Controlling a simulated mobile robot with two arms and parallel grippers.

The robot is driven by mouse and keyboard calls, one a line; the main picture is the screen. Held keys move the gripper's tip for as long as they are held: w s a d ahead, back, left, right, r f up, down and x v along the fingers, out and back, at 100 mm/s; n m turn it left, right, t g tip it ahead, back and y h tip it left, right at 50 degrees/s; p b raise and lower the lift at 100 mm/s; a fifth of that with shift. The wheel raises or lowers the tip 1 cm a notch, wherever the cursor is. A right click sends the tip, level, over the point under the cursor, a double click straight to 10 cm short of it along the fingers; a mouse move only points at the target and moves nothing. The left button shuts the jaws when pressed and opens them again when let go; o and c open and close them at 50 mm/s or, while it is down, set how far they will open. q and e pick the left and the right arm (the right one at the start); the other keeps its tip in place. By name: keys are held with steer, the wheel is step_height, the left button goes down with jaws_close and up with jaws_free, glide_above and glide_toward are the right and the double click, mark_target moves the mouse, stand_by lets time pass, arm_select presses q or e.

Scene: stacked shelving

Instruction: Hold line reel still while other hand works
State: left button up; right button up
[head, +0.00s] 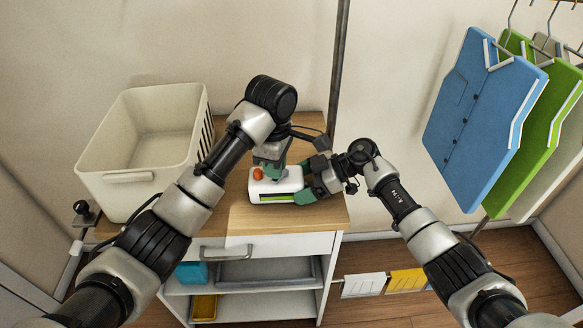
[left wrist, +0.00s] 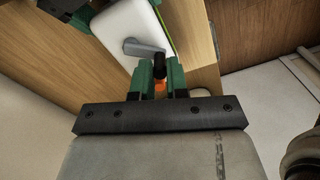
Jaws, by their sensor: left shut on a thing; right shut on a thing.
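The line reel (head: 276,188) is a white box with an orange knob and a green stripe, resting on the wooden counter top near its front. It also shows in the left wrist view (left wrist: 130,28), with a grey crank (left wrist: 143,49) ending in a black handle (left wrist: 159,66). My left gripper (head: 272,173) comes down from above; in the wrist view its green fingers (left wrist: 158,74) are shut around the black handle. My right gripper (head: 302,190) is shut on the right side of the reel's body; its exact contact is partly hidden.
A white basket (head: 128,178) stands at the left of the wooden counter (head: 245,220). The cabinet below has a drawer handle (head: 223,254) and shelves. Blue (head: 485,115) and green (head: 538,150) garments hang at the right. A dark post (head: 338,70) rises behind.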

arm_select(q)
steer(key=o, duration=0.5)
steer(key=shift+f, duration=0.15)
steer(key=shift+o, duration=0.2)
steer(key=shift+w+r, duration=0.1)
steer(key=shift+r, duration=2.55)
steer(key=shift+c, duration=0.4)
